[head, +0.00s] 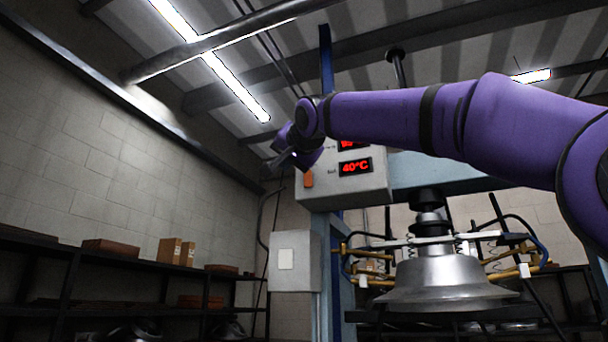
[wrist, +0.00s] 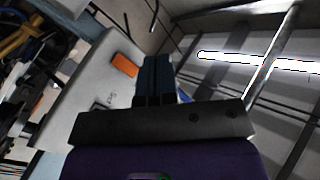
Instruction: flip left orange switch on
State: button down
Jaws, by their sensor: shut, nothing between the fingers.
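The left orange switch (head: 308,179) is on the front of a grey control box (head: 350,190), at its lower left. It also shows in the wrist view as an orange block (wrist: 124,65) on the pale panel, just left of my fingers. Whether it is on or off, I cannot tell. My gripper (head: 274,162) is at the upper left of the box, up and left of the switch, and appears apart from it. In the wrist view its fingers (wrist: 155,60) are together and empty. My purple arm hides the upper part of the box.
Red displays show on the box, the lower reading 40°C (head: 355,167). A smaller grey box (head: 294,262) is below it. The metal hat press (head: 445,282) stands at the lower right. Shelves (head: 130,256) with boxes line the left wall. Space left of the control box is open.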

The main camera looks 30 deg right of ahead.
jog(key=w+d+r, duration=0.1)
jog(key=w+d, duration=0.3)
jog(key=d, duration=0.3)
jog(key=shift+w+d+r, duration=0.15)
jog(key=shift+w+d, duration=0.05)
jog(key=shift+w, duration=0.2)
dwell(2.1)
jog(key=shift+w+d+r, duration=0.1)
jog(key=shift+w+d, duration=0.1)
jog(key=shift+d, duration=0.1)
jog(key=shift+w+d, duration=0.2)
jog(key=shift+d, duration=0.1)
dwell(0.6)
jog(key=shift+s+a, duration=0.1)
dwell(0.3)
jog(key=shift+s+a, duration=0.35)
jog(key=shift+a, duration=0.2)
jog(key=shift+a, duration=0.1)
jog(key=shift+s+a+f, duration=0.25)
jog(key=shift+s+a, duration=0.45)
jog(key=shift+a, duration=0.3)
jog(key=shift+s+a+f, duration=0.25)
jog(key=shift+s+a, duration=0.4)
jog(key=shift+a, duration=0.3)
